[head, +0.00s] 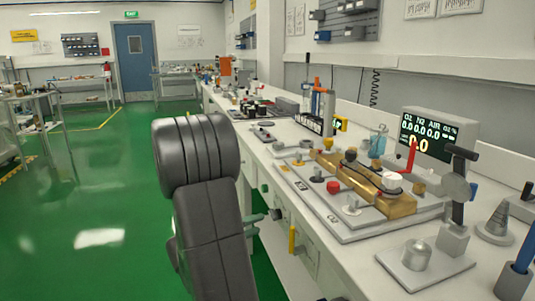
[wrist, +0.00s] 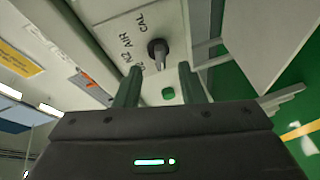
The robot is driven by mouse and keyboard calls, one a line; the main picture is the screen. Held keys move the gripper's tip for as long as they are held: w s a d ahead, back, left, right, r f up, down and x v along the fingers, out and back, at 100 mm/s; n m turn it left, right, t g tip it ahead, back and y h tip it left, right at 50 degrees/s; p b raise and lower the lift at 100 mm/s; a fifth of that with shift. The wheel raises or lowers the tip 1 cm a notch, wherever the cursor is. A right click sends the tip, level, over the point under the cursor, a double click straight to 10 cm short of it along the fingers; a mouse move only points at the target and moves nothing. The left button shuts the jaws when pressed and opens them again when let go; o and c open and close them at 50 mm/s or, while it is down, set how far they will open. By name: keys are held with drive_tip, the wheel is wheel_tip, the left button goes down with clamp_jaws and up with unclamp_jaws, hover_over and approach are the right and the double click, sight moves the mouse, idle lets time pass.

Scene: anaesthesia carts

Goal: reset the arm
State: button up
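My arm (head: 205,190) stands upright in dark grey in the head view, in front of the bench's left edge. In the wrist view my gripper (wrist: 160,72) has its two dark green fingers apart, with nothing held between them. A black selector knob (wrist: 158,50) sits on a pale panel just past the fingertips, beside the letters N2, AIR and CAL. In the head view the gripper is mostly hidden behind the arm, near the bench front; I cannot tell whether a fingertip touches the panel.
The long white bench (head: 345,262) runs along the right, carrying a grey board with brass fittings (head: 385,200), a gas display (head: 428,132) and several tools. A yellow handle (head: 292,240) is on the bench front. The green floor (head: 100,200) to the left is clear; a trolley (head: 28,125) stands far left.

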drive_tip(key=r+x, duration=0.1)
drive_tip(key=x, duration=0.5)
drive_tip(key=s+a+f+m+h+p, duration=0.1)
drive_tip(key=s+a+m, duration=0.2)
drive_tip(key=s+a, duration=0.6)
drive_tip(key=shift+a+f+t+p, duration=0.35)
drive_tip(key=shift+a+t+p, duration=0.05)
drive_tip(key=shift+a, duration=0.2)
drive_tip(key=shift+s, duration=0.15)
